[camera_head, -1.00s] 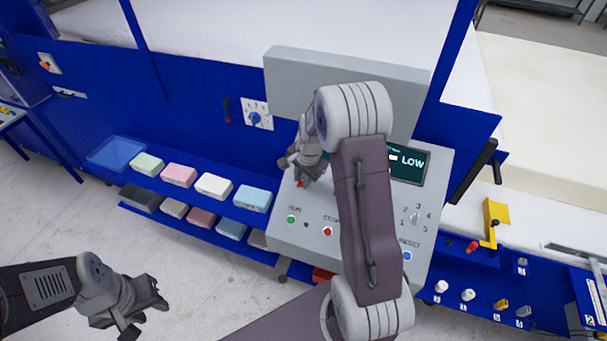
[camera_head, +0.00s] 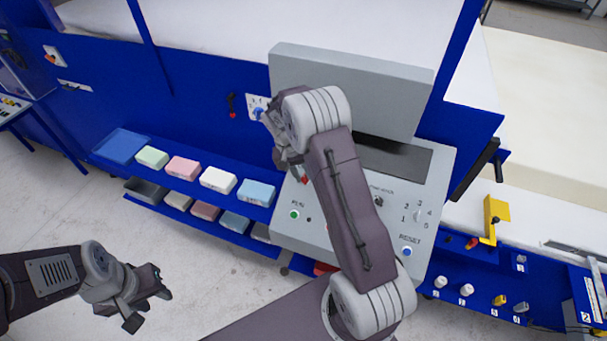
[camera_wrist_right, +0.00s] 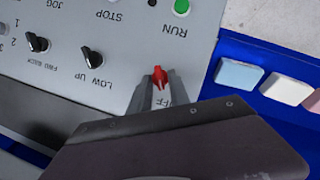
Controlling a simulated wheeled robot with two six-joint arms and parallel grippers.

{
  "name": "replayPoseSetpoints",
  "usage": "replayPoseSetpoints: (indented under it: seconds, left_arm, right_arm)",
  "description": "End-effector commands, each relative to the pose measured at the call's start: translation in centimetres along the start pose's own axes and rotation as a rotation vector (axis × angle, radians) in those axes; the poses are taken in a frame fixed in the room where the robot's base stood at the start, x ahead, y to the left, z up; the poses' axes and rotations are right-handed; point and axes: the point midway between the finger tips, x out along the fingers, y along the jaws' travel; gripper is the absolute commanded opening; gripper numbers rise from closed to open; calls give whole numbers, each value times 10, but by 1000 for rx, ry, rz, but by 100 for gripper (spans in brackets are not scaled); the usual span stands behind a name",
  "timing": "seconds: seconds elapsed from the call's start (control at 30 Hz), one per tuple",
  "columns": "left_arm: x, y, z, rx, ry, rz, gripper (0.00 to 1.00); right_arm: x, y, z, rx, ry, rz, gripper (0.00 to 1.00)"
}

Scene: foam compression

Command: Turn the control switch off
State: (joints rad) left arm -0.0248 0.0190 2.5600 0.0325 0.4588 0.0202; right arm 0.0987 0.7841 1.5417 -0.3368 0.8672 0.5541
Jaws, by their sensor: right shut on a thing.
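The red control switch (camera_head: 304,180) is on the left part of the grey sloped control panel (camera_head: 310,240). In the right wrist view the red switch knob (camera_wrist_right: 160,77) sits between the fingertips of my right gripper (camera_wrist_right: 160,88), which is shut on it. An OFF label shows between the fingers. In the head view my right gripper (camera_head: 288,160) is at the panel's left edge, partly covered by its own arm. The panel's display (camera_head: 392,158) is dark. My left gripper (camera_head: 150,300) is open and empty over the floor, lower left.
A green RUN button (camera_head: 294,215), a selector numbered 1 to 5 (camera_head: 417,215) and a blue RESET button (camera_head: 407,252) are on the panel. Left of it, blue shelves (camera_head: 185,185) hold coloured foam blocks. My right forearm covers the panel's middle.

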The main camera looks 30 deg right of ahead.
Motion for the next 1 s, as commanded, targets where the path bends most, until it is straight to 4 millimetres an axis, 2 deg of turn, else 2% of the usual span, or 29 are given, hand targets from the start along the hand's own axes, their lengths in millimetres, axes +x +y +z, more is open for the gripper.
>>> replayPoseSetpoints:
  seconds: [0.03, 0.4, 1.0]
  left_arm:
    - [3, 0, 0, 0, 0, 0, 36]
    - [6, 0, 1, 0, 0, 0, 36]
    - [7, 0, 1, 0, 0, 0, 36]
  right_arm:
    - [7, -2, 7, -30, -22, 17, 0]
    - [6, -3, 7, -173, -23, 82, 0]
    - [6, -3, 7, -202, -23, 95, 0]
